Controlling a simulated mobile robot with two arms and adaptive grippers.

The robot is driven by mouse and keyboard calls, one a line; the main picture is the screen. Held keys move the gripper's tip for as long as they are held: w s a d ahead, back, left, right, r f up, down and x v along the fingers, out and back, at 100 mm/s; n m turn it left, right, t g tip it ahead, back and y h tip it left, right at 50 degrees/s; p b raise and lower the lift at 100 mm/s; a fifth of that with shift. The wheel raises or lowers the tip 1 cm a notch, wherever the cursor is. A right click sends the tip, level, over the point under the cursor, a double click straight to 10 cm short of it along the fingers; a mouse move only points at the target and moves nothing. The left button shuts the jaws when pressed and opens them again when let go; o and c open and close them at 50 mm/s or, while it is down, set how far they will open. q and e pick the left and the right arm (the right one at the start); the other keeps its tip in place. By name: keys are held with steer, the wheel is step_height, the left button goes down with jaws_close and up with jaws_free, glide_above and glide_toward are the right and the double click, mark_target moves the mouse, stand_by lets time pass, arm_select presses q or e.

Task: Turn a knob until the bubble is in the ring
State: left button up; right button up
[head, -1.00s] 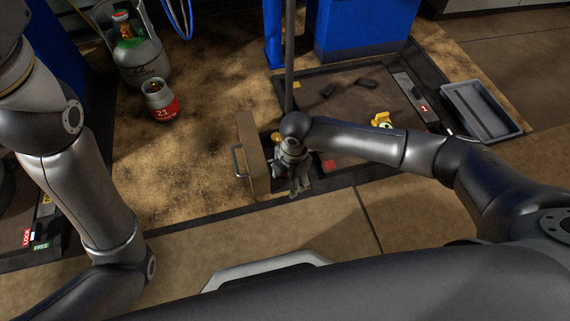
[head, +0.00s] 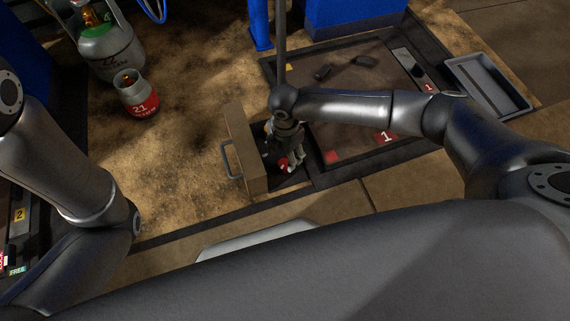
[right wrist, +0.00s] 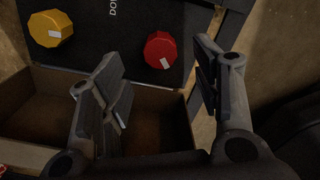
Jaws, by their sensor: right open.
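A red knob (right wrist: 160,50) with a white mark sits on a dark panel (right wrist: 112,45) in the right wrist view. A yellow knob (right wrist: 52,28), also with a white mark, is to its left. My right gripper (right wrist: 157,62) is open, its two fingers spread either side of the red knob's line of sight; contact cannot be told. In the head view the right gripper (head: 292,156) hangs beside the wooden drawer front, with a small red spot by it. The bubble and ring are not visible. My left gripper is out of view.
An open wooden drawer (right wrist: 160,108) lies under the panel; its handled front (head: 246,152) stands left of the gripper. A grey tray (head: 488,84) lies at the right. Gas cylinders (head: 135,92) stand at the back left, with bare floor between.

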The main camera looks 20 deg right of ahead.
mark_target(285, 163)
step_height(285, 163, down, 6)
steer(key=b, duration=0.3)
steer(key=shift+b, duration=0.4)
steer(key=shift+c, duration=0.3)
steer(key=c, duration=0.9)
steer(key=shift+c, duration=0.4)
